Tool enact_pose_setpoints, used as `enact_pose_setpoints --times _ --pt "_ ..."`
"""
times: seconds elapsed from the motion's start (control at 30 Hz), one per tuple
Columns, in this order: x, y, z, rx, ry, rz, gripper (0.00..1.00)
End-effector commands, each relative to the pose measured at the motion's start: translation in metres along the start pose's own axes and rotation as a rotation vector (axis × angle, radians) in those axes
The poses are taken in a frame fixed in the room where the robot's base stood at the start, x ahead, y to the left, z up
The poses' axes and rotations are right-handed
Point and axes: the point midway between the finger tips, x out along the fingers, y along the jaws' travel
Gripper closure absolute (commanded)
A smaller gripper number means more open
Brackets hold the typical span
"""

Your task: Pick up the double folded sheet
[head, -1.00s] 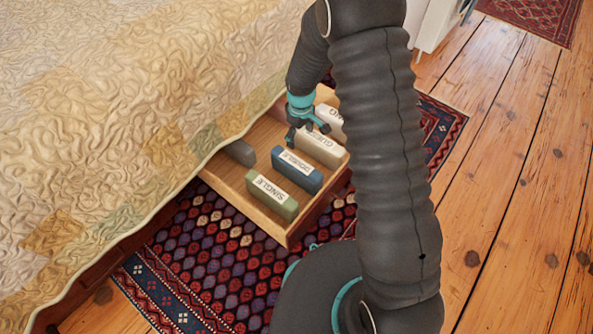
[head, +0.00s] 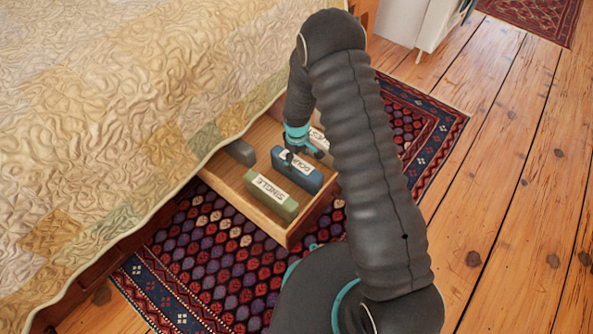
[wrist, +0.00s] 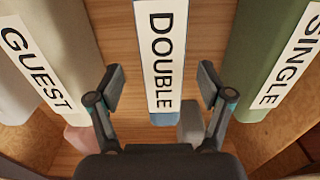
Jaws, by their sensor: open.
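The double folded sheet is a blue bundle (head: 309,180) with a white DOUBLE label, lying in the open wooden drawer. In the wrist view the blue double sheet (wrist: 160,118) runs up the middle of the picture. My gripper (wrist: 160,88) is open, with one finger on each side of the blue sheet and gaps to both. In the head view my gripper (head: 300,151) is over the sheet and hides part of its label. How far the fingertips are above the drawer floor I cannot tell.
The green SINGLE sheet (head: 270,199) lies in front of the double one; it also shows in the wrist view (wrist: 262,50). The GUEST bundle (wrist: 70,45) is on the other side. A grey block (head: 240,152) sits near the bed. The drawer wall (head: 238,208) surrounds them.

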Motion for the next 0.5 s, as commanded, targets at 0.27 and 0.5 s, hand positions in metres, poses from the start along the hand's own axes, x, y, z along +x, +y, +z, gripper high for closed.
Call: enact_pose_setpoints --times 0.27,0.5 --pt "0.039 -0.003 0.001 0.0 -0.002 -0.001 0.21" --pt "0.044 -0.003 0.001 0.0 -0.001 -0.001 0.21"
